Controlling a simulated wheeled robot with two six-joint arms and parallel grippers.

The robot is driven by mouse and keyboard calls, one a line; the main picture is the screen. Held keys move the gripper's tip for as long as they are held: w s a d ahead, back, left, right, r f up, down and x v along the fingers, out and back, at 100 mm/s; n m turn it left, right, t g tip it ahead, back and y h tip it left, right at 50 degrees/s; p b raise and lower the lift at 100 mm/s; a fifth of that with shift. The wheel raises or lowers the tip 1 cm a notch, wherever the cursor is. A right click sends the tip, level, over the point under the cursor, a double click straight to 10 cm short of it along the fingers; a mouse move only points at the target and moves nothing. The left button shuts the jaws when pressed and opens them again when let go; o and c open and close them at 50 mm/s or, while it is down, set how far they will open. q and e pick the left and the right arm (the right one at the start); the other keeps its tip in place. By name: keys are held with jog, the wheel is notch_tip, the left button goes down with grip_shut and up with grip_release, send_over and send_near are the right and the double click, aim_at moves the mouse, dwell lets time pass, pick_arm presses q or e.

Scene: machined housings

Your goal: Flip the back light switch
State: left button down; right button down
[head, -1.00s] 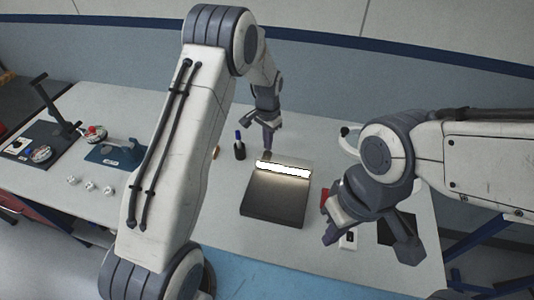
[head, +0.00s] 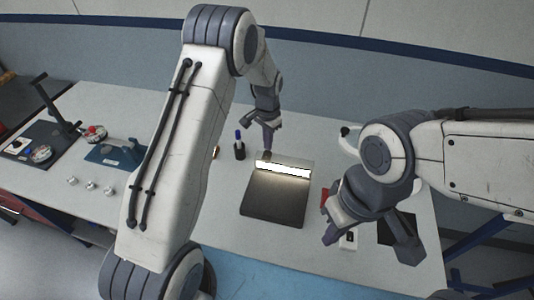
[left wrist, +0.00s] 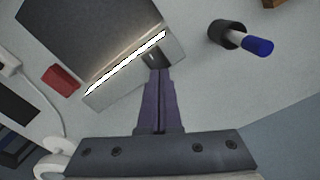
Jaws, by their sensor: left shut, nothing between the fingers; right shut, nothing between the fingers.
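A dark flat light box (head: 274,200) lies on the table, with a lit white strip (head: 283,169) across its back end. In the left wrist view the strip (left wrist: 125,62) glows beside a pale back ledge, where a small dark switch (left wrist: 152,59) sits. My left gripper (head: 267,151) is shut and empty, pointing down at this back ledge. Its fingertips (left wrist: 158,72) are right by the switch and partly cover it; I cannot tell whether they touch. My right gripper (head: 331,236) is shut and empty, right of the box's front.
A dark cup with a blue-capped marker (head: 239,147) stands left of the box; it also shows in the left wrist view (left wrist: 228,35). A red block (left wrist: 61,79) lies on the box's other side. Several small white parts (head: 91,186) lie at the left.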

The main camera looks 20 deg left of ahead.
pick_arm(q)
jog(key=shift+f+b, duration=0.6)
jog(key=shift+f, duration=0.4)
jog(key=shift+r, duration=0.15)
jog(key=shift+r+p, duration=2.6)
jog(key=shift+r, duration=0.85)
